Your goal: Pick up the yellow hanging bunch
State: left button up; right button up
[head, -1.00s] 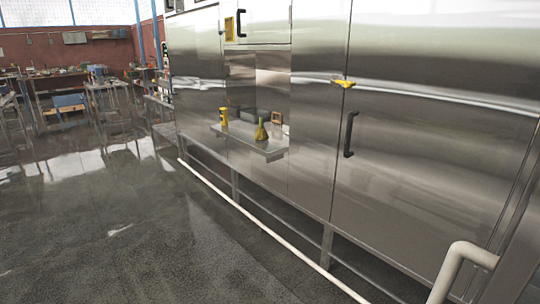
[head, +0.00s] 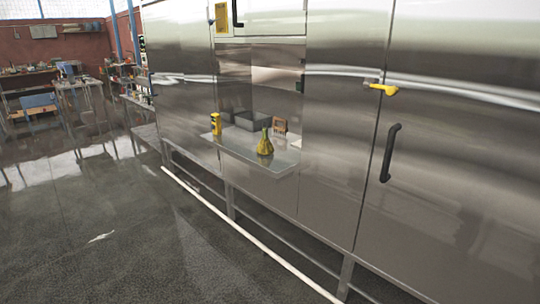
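A yellow, cone-shaped thing (head: 265,145) with a narrow top stands on a metal shelf (head: 250,152) that juts from the steel machine. It looks like the yellow bunch, but it is too small for me to be sure. It rests on the shelf near the front edge and does not look hung from anything. Neither of my grippers is in view.
A yellow box-like thing (head: 216,124), grey bins (head: 250,121) and a small brown rack (head: 279,126) are also at the shelf. A yellow latch (head: 384,88) and black handle (head: 390,152) stick out from the steel front. A pale pipe (head: 240,231) runs low along it. Open floor (head: 100,235) lies left.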

aim_at(265, 147)
jog(key=i+j, duration=0.1)
jog(key=i, duration=0.15)
jog(key=i+j, duration=0.1)
jog(key=i, duration=0.2)
jog(key=i+j, duration=0.6)
jog(key=i+u, duration=0.05)
jog(key=i, duration=0.05)
